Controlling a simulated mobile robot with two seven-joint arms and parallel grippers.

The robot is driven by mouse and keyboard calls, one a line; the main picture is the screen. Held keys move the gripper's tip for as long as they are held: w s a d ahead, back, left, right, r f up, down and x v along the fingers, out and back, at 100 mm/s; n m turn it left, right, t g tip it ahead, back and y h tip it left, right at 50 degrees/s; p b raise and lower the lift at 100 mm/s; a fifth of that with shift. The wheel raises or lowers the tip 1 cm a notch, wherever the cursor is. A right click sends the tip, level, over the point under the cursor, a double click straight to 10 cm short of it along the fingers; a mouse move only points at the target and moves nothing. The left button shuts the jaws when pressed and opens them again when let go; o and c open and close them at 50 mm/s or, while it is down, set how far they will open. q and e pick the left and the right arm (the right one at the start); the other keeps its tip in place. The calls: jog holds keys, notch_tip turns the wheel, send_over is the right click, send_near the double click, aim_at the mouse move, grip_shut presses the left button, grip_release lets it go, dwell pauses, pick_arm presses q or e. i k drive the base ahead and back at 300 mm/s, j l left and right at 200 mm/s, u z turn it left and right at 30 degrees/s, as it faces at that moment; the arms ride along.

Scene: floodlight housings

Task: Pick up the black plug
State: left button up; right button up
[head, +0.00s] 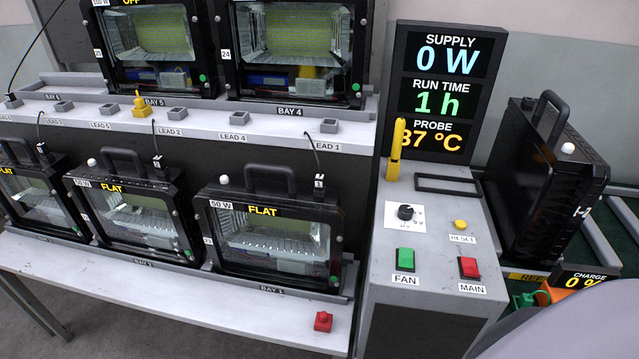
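Small dark plugs with pale number tags and thin black cords stand on the tops of the lower housings. One plug (319,184) is on the right housing (275,240), one plug (156,161) is on the middle housing (135,210), and one (42,149) is at the left housing (38,200). I cannot tell which of these, if any, is the black plug. A red plug-like piece (323,321) sits on the white bench, and a yellow one (140,104) sits at a socket on the shelf. Neither of my grippers is in view.
A grey console (425,270) carries a black knob (405,212), a green FAN button (405,259), a red MAIN button (469,267) and an upright yellow probe (396,150). A black case (545,180) stands at right. The white bench (150,300) has free room in front.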

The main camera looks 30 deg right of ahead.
aim_at(318, 181)
jog(key=i+l+z, duration=0.1)
jog(key=z, duration=0.65)
